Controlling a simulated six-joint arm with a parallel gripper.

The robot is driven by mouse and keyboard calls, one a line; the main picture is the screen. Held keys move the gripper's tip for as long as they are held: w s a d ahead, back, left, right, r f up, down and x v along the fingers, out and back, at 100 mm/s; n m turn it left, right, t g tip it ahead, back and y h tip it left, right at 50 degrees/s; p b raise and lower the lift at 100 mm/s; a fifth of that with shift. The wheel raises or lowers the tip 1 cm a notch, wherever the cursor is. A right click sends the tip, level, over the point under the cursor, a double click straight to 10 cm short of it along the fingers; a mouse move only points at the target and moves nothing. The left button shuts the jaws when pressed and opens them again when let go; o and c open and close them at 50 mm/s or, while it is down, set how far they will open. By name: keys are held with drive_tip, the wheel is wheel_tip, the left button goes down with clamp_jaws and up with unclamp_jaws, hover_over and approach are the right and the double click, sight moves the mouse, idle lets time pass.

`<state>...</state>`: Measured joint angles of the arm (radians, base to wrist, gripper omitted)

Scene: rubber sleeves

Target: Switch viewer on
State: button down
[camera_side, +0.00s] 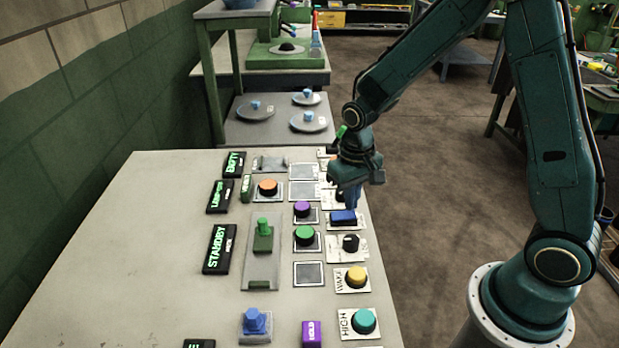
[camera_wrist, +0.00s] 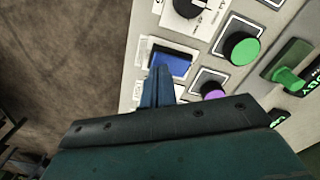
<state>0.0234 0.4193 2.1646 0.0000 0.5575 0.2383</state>
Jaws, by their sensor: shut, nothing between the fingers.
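My gripper (camera_side: 350,204) points down over the right edge of the control panel, its fingers together and empty. In the wrist view the fingertips (camera_wrist: 160,70) are at the near edge of a blue rocker switch (camera_wrist: 172,64). The same blue rocker (camera_side: 343,217) shows just below the fingertips in the side view. I cannot tell whether they touch it. No label reading "viewer" is legible. A display reading STANDBY (camera_side: 220,249) is lit green on the left, with smaller writing under it that I cannot read for sure.
Close by are a black knob (camera_side: 351,243), a green button (camera_side: 305,235), a purple button (camera_side: 302,209) and an orange button (camera_side: 268,187). A yellow button (camera_side: 356,276) is nearer the camera. The table's left part is bare.

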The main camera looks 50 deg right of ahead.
sight(352, 214)
drive_tip(key=shift+f, duration=0.95)
idle(0.9)
drive_tip(key=shift+r, duration=3.5)
drive_tip(key=s+r+n+t, duration=0.3)
drive_tip(key=s+r+t, duration=0.2)
drive_tip(key=s+r, duration=1.1)
drive_tip(key=s+a, duration=0.1)
drive_tip(key=s, duration=0.1)
drive_tip(key=shift+s+t, duration=0.3)
drive_tip(key=shift+s, duration=0.1)
